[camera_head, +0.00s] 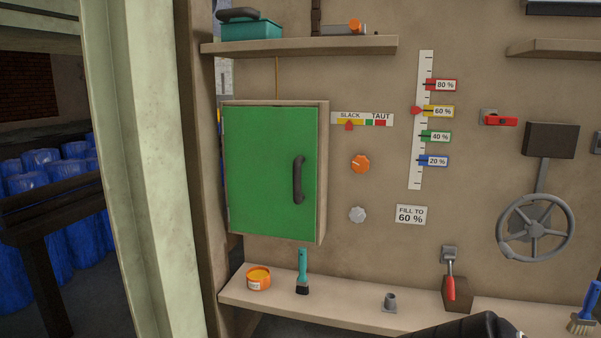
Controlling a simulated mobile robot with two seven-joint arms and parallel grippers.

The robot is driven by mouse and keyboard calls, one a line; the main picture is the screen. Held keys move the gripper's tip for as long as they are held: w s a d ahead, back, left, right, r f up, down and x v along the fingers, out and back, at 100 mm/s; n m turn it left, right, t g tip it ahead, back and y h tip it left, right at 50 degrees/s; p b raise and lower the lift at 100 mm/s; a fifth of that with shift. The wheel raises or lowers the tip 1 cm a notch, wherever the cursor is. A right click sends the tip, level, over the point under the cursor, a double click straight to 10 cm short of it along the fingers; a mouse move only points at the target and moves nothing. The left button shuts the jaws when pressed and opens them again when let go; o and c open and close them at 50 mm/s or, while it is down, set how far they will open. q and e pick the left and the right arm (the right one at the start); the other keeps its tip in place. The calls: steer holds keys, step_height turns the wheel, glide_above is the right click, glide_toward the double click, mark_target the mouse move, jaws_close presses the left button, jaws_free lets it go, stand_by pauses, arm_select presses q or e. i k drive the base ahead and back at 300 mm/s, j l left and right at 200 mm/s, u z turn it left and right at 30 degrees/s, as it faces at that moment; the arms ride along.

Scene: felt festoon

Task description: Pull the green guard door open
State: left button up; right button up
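The green guard door (262,165) is the front of a box mounted on the beige wall, left of the middle. It looks shut, flush with its wooden frame. A dark curved vertical handle (298,180) sits on its right side. Nothing touches the door or the handle. A dark rounded part of one of my arms shows at the bottom edge, right of the middle, low and well apart from the door. No gripper fingers can be made out. My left arm is not in view.
A lower shelf (340,312) below the door carries an orange tin (258,279), a teal brush (303,272) and a red-handled lever (450,275). An upper shelf (300,46) holds a teal box. A grey handwheel (535,228) is at right. The space before the door is clear.

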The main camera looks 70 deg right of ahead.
mark_target(270, 153)
steer(key=z, duration=1.9)
